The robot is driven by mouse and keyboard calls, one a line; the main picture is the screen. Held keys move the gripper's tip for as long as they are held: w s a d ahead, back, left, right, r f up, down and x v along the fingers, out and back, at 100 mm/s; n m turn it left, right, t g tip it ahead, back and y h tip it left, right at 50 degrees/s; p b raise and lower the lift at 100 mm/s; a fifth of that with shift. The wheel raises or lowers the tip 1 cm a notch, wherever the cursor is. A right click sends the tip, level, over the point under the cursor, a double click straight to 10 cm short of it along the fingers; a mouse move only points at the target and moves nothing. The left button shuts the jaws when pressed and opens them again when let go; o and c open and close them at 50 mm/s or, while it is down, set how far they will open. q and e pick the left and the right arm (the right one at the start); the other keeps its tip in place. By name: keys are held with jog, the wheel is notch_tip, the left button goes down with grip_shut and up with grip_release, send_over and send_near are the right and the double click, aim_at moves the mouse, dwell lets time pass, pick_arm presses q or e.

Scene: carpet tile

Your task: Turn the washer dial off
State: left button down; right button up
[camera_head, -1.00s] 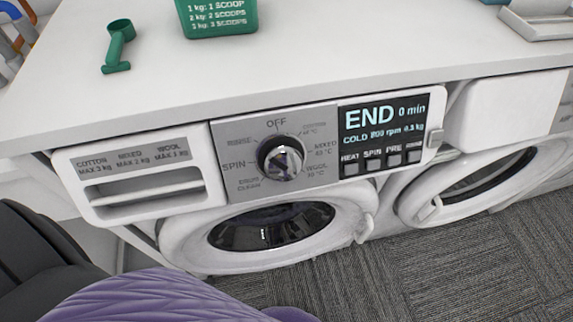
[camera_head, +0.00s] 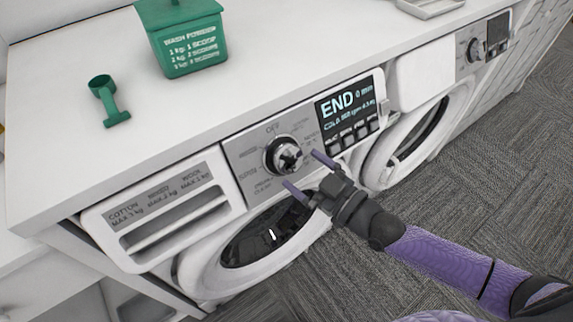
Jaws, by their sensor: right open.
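The washer dial (camera_head: 284,155) is a round silver and black knob on the grey control panel of the near washer (camera_head: 245,177). The "OFF" mark is printed above it, and the display (camera_head: 346,108) to its right reads "END 0 min". My right gripper (camera_head: 304,170) is open, its two purple-tipped fingers pointing toward the dial from the lower right. The fingertips look close to the dial, with nothing between them; I cannot tell whether they touch the panel. The dial's exact pointer direction is too small to read. My left gripper is not in view.
A green wash powder box (camera_head: 184,48) and a green scoop (camera_head: 107,101) rest on the white countertop (camera_head: 260,70) above. The washer's detergent drawer (camera_head: 165,212) is left of the dial. A second washer (camera_head: 410,130) stands to the right over grey carpet.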

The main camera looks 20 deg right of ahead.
aim_at(292, 166)
jog(key=x, duration=0.3)
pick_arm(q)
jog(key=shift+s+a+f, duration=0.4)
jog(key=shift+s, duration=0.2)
pick_arm(e)
jog(key=shift+w+a, duration=0.1)
jog(key=shift+w, duration=0.05)
